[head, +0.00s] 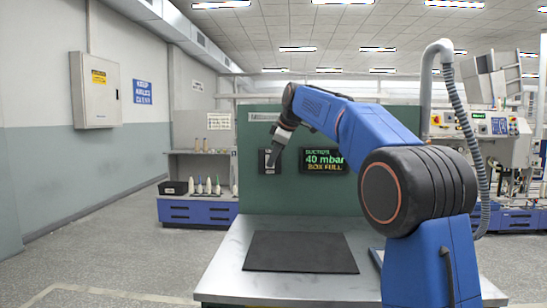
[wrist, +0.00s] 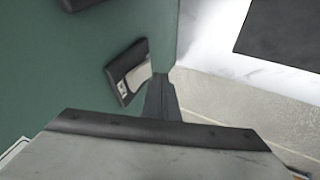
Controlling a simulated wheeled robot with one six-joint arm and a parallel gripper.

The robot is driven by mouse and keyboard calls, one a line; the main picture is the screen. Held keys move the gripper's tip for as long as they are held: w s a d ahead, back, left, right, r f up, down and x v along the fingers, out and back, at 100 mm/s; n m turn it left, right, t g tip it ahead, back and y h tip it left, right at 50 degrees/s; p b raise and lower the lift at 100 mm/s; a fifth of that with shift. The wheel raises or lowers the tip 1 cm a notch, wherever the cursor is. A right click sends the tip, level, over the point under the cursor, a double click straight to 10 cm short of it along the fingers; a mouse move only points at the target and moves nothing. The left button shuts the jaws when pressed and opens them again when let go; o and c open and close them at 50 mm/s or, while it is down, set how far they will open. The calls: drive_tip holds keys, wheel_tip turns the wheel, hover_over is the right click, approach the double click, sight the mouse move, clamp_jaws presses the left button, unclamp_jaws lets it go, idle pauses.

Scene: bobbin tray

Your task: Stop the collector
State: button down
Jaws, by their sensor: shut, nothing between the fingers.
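The collector is a green panel (head: 400,120) behind the metal table. Its display (head: 324,161) reads "SUCTION 40 mbar BOX FULL". Left of the display is a switch with a dark plate (head: 263,170), partly hidden by my gripper (head: 272,163). In the wrist view the switch (wrist: 134,76) has a light rocker or paddle on a black plate. My gripper (wrist: 160,80) is shut and empty, its tips just beside the switch in that view. I cannot tell whether they touch it.
A dark mat (head: 300,252) lies on the metal table (head: 222,270). A shelf unit (head: 185,209) with several bobbins and a black bin (head: 173,188) stands behind at left. A grey wall cabinet (head: 95,95) hangs at left. Machinery (head: 480,125) and a grey hose (head: 470,130) are at right.

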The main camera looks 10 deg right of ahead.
drive_tip(key=shift+w+d, duration=0.25)
drive_tip(key=shift+w, duration=0.5)
drive_tip(key=shift+w+f, duration=0.2)
drive_tip(key=shift+f, duration=0.1)
drive_tip(key=shift+r, duration=0.95)
